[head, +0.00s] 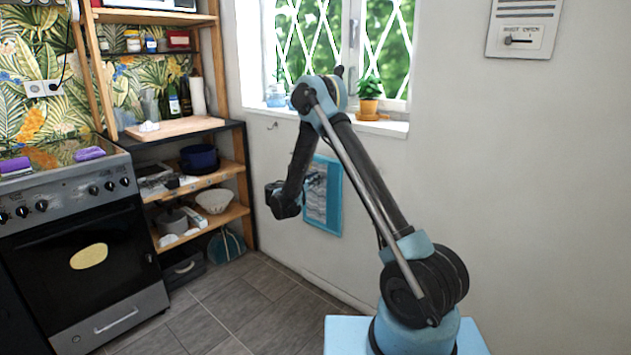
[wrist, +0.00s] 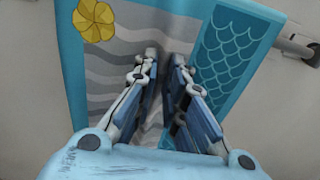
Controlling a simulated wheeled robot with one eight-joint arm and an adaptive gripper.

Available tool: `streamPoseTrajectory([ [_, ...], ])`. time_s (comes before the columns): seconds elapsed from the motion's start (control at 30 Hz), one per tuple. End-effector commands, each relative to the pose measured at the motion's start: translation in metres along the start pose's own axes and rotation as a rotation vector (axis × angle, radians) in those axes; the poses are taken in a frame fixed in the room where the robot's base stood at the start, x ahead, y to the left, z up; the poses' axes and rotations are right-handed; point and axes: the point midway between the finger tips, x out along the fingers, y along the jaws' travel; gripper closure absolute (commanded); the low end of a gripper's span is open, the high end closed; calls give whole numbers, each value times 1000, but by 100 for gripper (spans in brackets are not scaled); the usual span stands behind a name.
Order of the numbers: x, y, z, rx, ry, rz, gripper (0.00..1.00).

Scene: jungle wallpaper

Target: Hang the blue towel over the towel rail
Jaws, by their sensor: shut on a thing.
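The blue-bordered towel (head: 335,200) hangs flat along the white wall below the window in the head view. In the wrist view the towel (wrist: 230,50) fills the middle, with a grey wavy panel, a yellow shell and a teal scale pattern. My gripper (wrist: 165,62) is shut on the towel, its fingertips close together with cloth between them. In the head view my gripper (head: 284,200) is in front of the towel's left side. A grey end of the towel rail (wrist: 300,48) shows at the right in the wrist view; the rest looks hidden by the towel.
A window sill (head: 385,125) with a potted plant (head: 368,100) is above the towel. A small hook (head: 272,126) is on the wall to its left. A wooden shelf unit (head: 215,180) and a stove (head: 80,240) stand at the left. The tiled floor between is clear.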

Motion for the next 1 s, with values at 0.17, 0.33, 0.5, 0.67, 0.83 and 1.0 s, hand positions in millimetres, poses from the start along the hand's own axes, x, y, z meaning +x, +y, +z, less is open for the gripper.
streamPoseTrajectory([
  [0.17,0,0,-4,0,0,0,100],
  [0.33,0,0,-7,0,0,0,100],
  [0.5,0,0,-10,0,0,0,100],
  [0.67,0,0,-14,0,0,0,100],
  [0.83,0,0,-17,0,0,0,100],
  [1.0,0,0,-20,0,0,0,100],
])
